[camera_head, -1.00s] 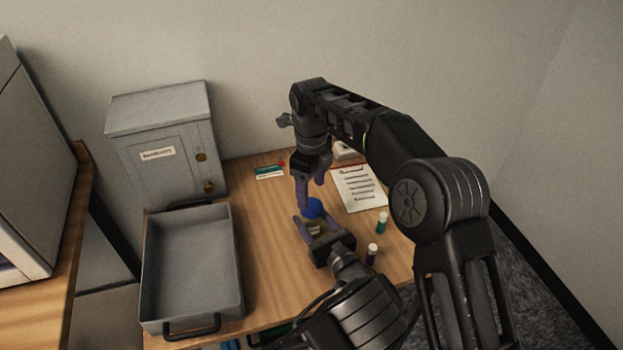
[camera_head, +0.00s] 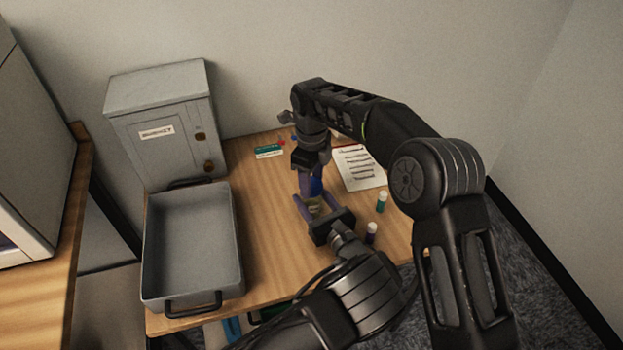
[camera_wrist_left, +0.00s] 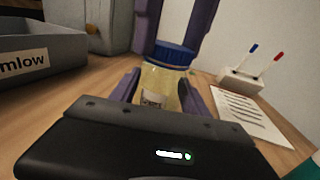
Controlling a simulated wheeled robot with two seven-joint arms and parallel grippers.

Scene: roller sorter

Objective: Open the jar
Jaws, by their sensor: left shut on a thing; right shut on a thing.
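The jar is a clear, yellowish container with a label (camera_wrist_left: 158,86) and a blue lid (camera_wrist_left: 171,53), upright on the wooden table. In the head view the blue lid (camera_head: 317,186) is partly hidden behind my right gripper's fingers. My left gripper (camera_head: 315,207) reaches in low and is shut on the jar body, with its purple fingers on either side in the left wrist view. My right gripper (camera_head: 311,184) points down from above and is shut on the lid. The lid sits on the jar's mouth.
A grey tray (camera_head: 193,240) and a grey metal cabinet (camera_head: 165,165) stand to the left. A pen holder (camera_wrist_left: 240,82) stands behind.

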